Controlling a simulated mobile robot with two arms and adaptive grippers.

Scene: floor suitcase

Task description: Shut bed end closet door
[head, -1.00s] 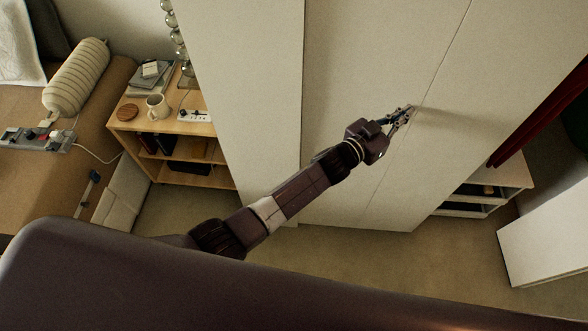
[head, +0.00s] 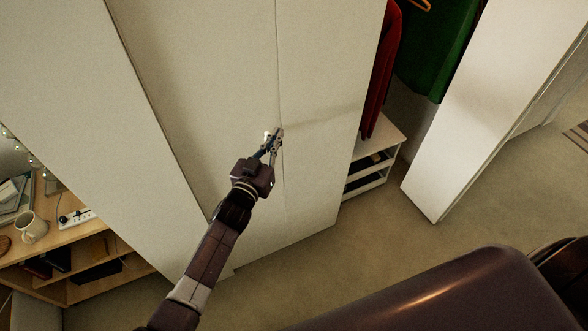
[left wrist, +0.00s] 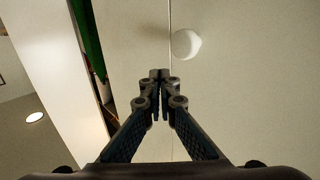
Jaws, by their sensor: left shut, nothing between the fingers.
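The closet has tall white doors. One door (head: 475,110) stands open at the right of the head view, swung out from the closet. Shut white panels (head: 320,110) fill the middle, with a thin vertical seam between them. My left gripper (head: 277,137) is shut and empty, in front of the seam. In the left wrist view its fingertips (left wrist: 160,78) are together, below a round white knob (left wrist: 186,44) beside the seam. I cannot tell whether the fingertips touch the panel. My right gripper is out of view.
The closet opening shows red clothing (head: 382,70), green clothing (head: 440,50) and a white shelf unit (head: 375,160). Carpet (head: 400,220) is clear before the open door. A wooden shelf (head: 75,255) with a mug (head: 31,227) stands at the left.

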